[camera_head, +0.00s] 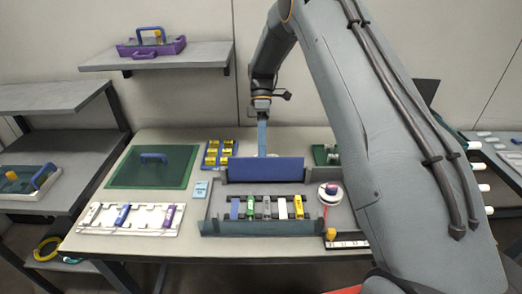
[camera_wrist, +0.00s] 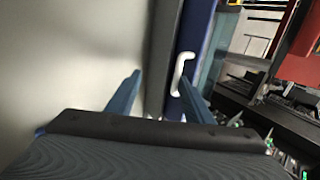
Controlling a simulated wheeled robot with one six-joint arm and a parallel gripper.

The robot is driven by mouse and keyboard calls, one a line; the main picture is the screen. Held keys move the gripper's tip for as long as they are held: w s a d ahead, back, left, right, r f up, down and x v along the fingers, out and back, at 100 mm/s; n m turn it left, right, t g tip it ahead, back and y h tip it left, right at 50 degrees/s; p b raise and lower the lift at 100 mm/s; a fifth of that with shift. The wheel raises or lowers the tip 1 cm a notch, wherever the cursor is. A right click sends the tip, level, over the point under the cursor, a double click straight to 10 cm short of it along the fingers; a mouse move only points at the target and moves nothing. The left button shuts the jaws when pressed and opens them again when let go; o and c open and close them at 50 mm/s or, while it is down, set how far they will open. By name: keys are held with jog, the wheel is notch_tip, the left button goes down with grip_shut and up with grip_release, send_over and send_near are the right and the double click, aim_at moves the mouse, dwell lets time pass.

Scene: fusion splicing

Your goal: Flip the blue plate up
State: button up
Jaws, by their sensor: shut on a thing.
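The blue plate (camera_head: 265,169) stands raised at the back edge of the grey tray, its broad face toward the head camera. My gripper (camera_head: 262,150) reaches down from above and behind the plate; its fingertips are hidden by the plate's top edge. In the wrist view my gripper (camera_wrist: 161,78) has its two blue fingers on either side of the blue plate's (camera_wrist: 194,35) edge region. A white handle (camera_wrist: 182,72) on the plate lies against the right finger. The jaws are shut on the plate; the exact contact is hard to see.
The grey tray (camera_head: 222,227) holds several coloured modules. A white rack (camera_head: 80,219) and a green mat (camera_head: 121,178) lie to the left. Yellow parts (camera_head: 227,147) sit behind. A white spool (camera_head: 331,188) stands close on the right. My arm covers the right side.

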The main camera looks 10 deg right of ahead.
jog(key=shift+w+r, duration=0.1)
jog(key=shift+w, duration=0.1)
jog(key=shift+c, duration=0.2)
jog(key=b+v, duration=0.2)
jog(key=v, duration=0.5)
jog(key=shift+r, duration=0.35)
